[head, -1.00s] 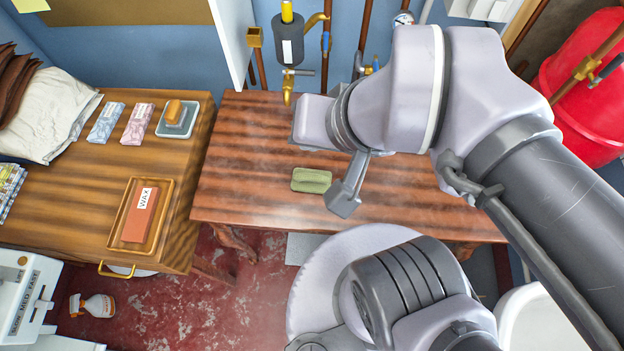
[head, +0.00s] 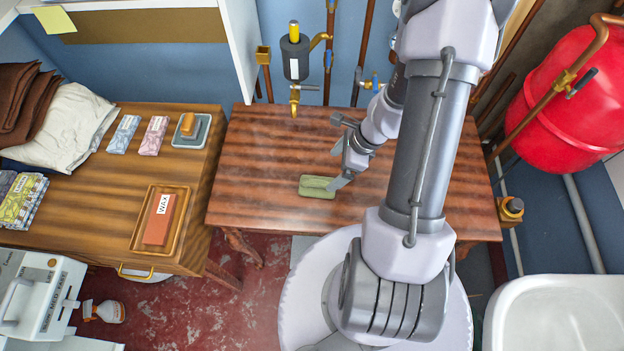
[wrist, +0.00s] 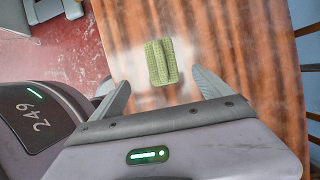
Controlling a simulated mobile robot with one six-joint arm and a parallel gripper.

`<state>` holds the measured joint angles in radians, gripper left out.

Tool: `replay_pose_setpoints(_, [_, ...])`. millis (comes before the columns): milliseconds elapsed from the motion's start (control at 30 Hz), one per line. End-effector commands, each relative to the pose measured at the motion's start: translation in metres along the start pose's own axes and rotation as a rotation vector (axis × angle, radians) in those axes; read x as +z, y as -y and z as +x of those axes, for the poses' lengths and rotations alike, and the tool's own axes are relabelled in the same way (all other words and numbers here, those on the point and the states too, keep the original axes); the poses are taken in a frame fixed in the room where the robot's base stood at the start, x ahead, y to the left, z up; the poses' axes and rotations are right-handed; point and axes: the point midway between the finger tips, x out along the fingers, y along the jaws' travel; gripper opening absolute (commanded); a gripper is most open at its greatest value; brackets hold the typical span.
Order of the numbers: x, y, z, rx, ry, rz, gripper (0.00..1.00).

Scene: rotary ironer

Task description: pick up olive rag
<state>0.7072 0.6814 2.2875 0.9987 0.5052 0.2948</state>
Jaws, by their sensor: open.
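In the wrist view the rag (wrist: 161,62) lies ahead of the gap between my two fingers. My gripper (head: 338,165) is open and empty, just above and to the right of the rag in the head view. Both fingers show apart in the wrist view (wrist: 160,90), one on each side of the rag's line. Whether a finger touches the rag or table cannot be told.
A wooden cabinet on the left bears a tray with a WAX block (head: 159,219), two small packets and a soap dish (head: 191,131). A brass tap (head: 294,97) hangs over the table's back edge. A red tank (head: 565,105) stands right. The table's left part is clear.

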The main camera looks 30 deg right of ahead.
Motion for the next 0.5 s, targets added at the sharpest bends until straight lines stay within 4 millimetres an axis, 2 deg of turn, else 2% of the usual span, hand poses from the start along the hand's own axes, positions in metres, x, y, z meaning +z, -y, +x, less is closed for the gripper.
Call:
replay_pose_setpoints(33, [-0.004, -0.001, 0.023, 0.003, -0.001, -0.001, 0.89])
replay_pose_setpoints(100, [-0.003, -0.001, 0.042, 0.003, 0.000, -0.002, 0.89])
replay_pose_setpoints(333, [0.000, 0.000, 0.071, 0.001, 0.000, -0.005, 0.89])
replay_pose_setpoints(500, [0.002, 0.001, 0.107, 0.002, 0.000, -0.005, 0.89])
